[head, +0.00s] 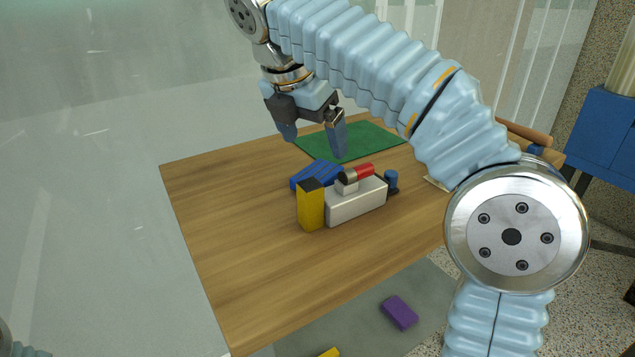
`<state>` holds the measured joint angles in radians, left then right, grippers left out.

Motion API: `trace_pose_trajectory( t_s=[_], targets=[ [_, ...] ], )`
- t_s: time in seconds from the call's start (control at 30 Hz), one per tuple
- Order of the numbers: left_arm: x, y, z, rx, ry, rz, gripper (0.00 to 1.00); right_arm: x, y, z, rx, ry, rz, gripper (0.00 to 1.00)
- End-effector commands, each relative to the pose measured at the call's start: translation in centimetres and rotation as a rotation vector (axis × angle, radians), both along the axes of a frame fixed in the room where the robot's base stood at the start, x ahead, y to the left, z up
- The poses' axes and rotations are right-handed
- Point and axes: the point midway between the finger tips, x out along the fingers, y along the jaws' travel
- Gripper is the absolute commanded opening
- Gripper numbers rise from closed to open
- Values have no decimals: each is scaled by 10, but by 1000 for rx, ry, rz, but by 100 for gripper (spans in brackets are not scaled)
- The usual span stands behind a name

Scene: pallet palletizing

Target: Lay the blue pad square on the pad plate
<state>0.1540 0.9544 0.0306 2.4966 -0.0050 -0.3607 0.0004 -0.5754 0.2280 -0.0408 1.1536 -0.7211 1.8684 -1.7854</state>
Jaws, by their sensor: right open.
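My right gripper (315,146) hangs over the far part of the wooden table, with its fingers apart and nothing between them. A blue slatted, pallet-like piece (315,175) lies on the table below the gripper, partly hidden behind a yellow block. It is the only flat blue piece I see on the table, but I cannot tell whether it is the blue pad. I cannot make out a pad plate for certain. A green mat (350,140) lies at the table's far edge, partly behind the fingers. My left gripper is not in view.
A purple block (399,313) lies on a grey mat (360,335). The table's left side is clear.

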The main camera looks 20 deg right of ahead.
Motion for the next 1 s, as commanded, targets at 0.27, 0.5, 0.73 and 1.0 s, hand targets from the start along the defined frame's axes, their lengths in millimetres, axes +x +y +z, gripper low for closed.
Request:
trace_pose_trajectory(
  t_s=[0.27, 0.5, 0.73, 1.0],
  targets=[
    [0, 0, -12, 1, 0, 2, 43, 7, -10, -31, 0, 2, 1, 92],
    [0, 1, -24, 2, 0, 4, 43, 21, -20, -65, -1, 2, 0, 92],
    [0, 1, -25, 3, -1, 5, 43, 23, -25, -74, 1, 1, 1, 92],
    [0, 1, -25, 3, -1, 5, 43, 23, -24, -74, 1, 1, 1, 92]
  ],
)
